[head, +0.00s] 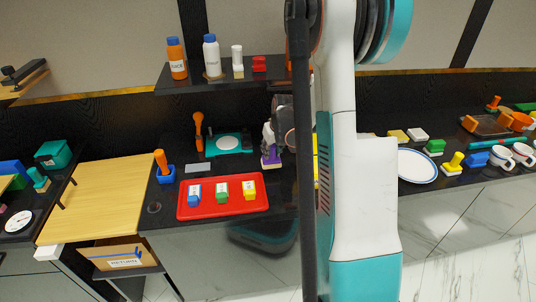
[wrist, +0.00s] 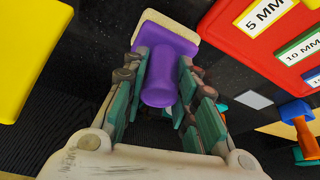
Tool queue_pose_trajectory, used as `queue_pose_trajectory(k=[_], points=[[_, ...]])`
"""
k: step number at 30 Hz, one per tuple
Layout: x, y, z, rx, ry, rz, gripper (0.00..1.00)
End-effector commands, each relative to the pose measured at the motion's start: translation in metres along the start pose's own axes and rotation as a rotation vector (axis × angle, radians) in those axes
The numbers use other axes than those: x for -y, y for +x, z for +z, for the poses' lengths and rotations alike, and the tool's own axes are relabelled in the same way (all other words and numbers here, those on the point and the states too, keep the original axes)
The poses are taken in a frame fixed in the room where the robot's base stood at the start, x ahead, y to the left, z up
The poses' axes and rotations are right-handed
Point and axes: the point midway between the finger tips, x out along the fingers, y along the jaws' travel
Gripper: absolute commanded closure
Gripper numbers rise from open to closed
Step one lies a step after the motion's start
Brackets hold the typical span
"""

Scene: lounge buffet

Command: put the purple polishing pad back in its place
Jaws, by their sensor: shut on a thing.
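The purple polishing pad (wrist: 162,65) has a round purple handle and a cream pad face at its far end. My gripper (wrist: 160,88) is shut on its handle in the wrist view, with a finger on each side. In the head view the purple pad (head: 271,160) is upright, cream side down, under my gripper (head: 270,137), just behind the red tray's right corner. I cannot tell whether it touches the black counter. My arm hides part of the counter to its right.
The red tray (head: 185,211) holds blue, green and yellow labelled blocks. A yellow item (head: 316,168) is half hidden by my arm. A plate (head: 416,166) stands farther right.

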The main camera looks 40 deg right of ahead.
Motion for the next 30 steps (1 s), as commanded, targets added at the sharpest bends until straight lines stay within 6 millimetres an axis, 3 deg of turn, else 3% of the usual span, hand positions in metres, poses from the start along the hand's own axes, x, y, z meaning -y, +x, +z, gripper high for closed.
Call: queue_pose_trajectory(k=[11, 17, 29, 30], points=[[0.0, 0.013, -0.03, 0.0, 0.001, 0.0, 1.0], [0.0, 0.043, -0.015, 0.0, 0.001, 0.0, 1.0], [0.0, 0.047, -0.013, 0.0, 0.001, 0.0, 1.0], [0.0, 0.047, -0.013, 0.0, 0.001, 0.0, 0.69]])
